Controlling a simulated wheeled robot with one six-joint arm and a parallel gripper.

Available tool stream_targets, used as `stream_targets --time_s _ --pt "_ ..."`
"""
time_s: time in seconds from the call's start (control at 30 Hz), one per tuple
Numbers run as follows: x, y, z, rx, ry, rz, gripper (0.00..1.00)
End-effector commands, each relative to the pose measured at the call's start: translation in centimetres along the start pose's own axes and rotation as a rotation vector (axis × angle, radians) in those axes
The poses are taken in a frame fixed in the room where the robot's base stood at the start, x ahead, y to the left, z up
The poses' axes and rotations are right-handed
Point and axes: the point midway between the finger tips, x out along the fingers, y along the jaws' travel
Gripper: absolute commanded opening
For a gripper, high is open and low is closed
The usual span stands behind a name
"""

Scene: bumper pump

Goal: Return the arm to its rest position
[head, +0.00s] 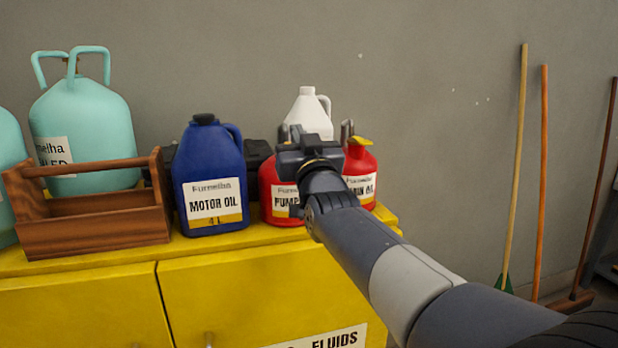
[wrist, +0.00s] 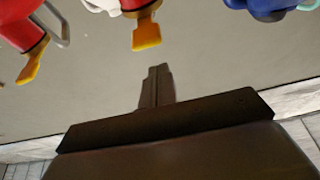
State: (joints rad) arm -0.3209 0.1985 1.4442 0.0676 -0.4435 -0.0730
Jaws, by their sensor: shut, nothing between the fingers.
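My gripper (head: 303,137) is raised in front of the cabinet top, and its fingers are shut and empty. In the wrist view its closed fingers (wrist: 158,75) point toward the grey wall, apart from the containers. My arm stretches from the lower right of the head view up to the middle. It hides parts of two red cans: the left can (head: 268,190) and the right can (head: 361,162), which has a yellow spout. In the wrist view, red parts with yellow spouts (wrist: 146,34) show at the top edge.
A yellow cabinet (head: 250,295) carries a blue motor oil jug (head: 205,165), a white jug (head: 308,112), a wooden toolbox (head: 95,232) and a teal tank (head: 85,115). Long-handled tools (head: 517,170) lean on the right wall. The wall (head: 430,110) between is bare.

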Motion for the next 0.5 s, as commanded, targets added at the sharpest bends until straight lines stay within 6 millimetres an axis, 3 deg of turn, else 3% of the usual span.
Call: stream_targets --time_s 0.03,0.5 --pt "-0.25 0.03 0.74 0.000 0.013 0.000 0.00" --pt "-0.61 0.16 1.36 0.001 0.142 0.002 0.00"
